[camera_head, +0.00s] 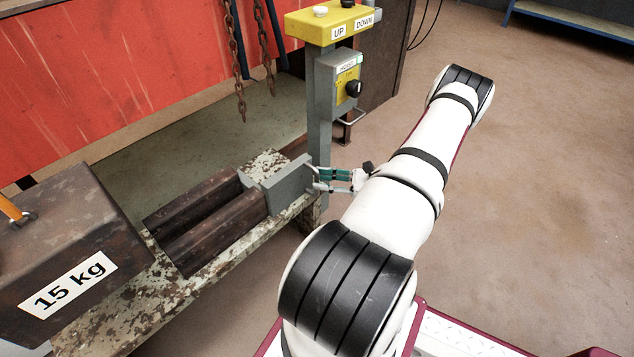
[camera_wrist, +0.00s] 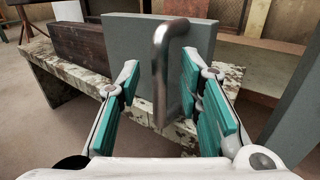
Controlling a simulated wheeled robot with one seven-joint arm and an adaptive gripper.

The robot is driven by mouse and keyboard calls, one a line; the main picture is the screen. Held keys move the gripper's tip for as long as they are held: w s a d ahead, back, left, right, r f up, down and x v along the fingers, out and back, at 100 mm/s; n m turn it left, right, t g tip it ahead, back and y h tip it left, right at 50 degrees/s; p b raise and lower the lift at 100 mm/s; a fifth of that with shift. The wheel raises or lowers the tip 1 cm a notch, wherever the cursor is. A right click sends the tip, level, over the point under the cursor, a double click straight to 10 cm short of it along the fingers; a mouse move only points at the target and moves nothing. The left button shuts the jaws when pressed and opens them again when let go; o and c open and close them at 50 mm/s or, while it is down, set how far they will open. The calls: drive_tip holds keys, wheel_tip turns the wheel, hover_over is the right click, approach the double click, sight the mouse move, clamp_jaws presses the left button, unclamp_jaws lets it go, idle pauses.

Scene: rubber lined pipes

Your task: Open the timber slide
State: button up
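A grey metal slide (camera_head: 287,187) with a bar handle (camera_head: 314,172) sits across two dark timbers (camera_head: 215,215) on a worn, paint-flaked bench. In the wrist view the slide's flat grey face (camera_wrist: 130,42) fills the middle, and its bent metal handle (camera_wrist: 163,65) stands out towards me. My gripper (camera_head: 326,179) is at the handle, to the right of the slide. In the wrist view my gripper (camera_wrist: 158,90) is open, with one teal-padded finger on each side of the handle. A gap shows between the handle and the left finger; contact on the right cannot be told.
A grey post (camera_head: 319,110) with a yellow UP/DOWN box (camera_head: 325,24) and a hoist switch box (camera_head: 348,82) stands close behind my gripper. A 15 kg weight (camera_head: 60,250) is at the bench's left. Chains (camera_head: 238,85) hang behind. The floor at right is clear.

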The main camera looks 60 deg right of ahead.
drive_tip(key=shift+x, duration=1.1)
clamp_jaws()
